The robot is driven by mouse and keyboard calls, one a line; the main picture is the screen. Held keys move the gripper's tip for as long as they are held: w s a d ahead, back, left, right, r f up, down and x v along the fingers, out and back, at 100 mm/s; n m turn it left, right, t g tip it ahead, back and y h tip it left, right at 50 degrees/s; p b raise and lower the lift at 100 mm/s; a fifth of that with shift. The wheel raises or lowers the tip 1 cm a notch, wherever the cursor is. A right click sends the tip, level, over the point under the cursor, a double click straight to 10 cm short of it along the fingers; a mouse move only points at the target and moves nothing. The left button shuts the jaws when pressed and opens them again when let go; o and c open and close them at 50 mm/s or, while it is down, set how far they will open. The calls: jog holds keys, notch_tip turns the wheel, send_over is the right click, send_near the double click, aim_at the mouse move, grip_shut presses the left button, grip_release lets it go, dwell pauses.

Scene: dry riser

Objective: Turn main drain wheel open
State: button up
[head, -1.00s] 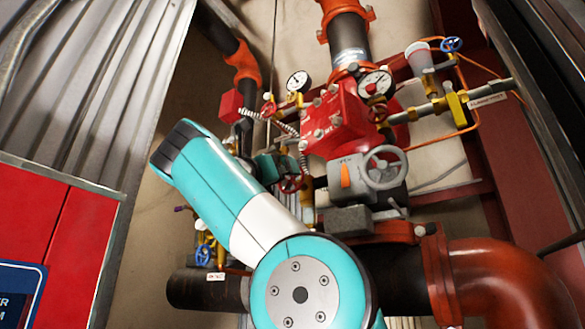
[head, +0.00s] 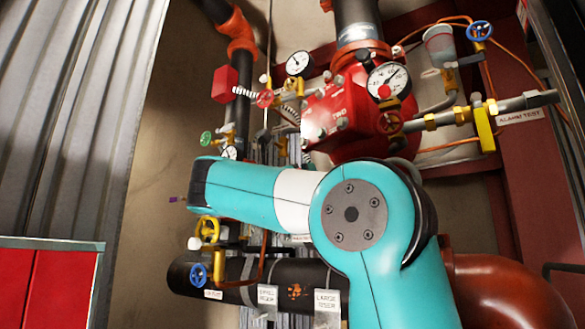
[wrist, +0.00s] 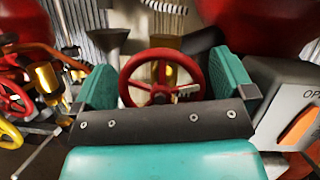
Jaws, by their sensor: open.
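A red spoked handwheel (wrist: 150,88), which I take for the main drain wheel, stands in the middle of the wrist view. Its upper rim shows between my fingers, and its lower part is hidden behind my gripper body. My gripper (wrist: 163,68) is open, with one teal finger on each side of the wheel. A gap shows at the left finger; I cannot tell if the right finger touches the rim. In the head view my arm covers the gripper and this wheel.
A grey box (wrist: 290,95) with partly readable lettering stands close right of my gripper. Another red wheel (wrist: 14,98) and yellow valve parts (wrist: 47,77) are at left. The head view shows gauges (head: 389,80), a red valve body (head: 345,115) and a black pipe (head: 235,280).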

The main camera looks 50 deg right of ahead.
jog(key=shift+w+d+r, duration=0.1)
jog(key=shift+d, duration=0.2)
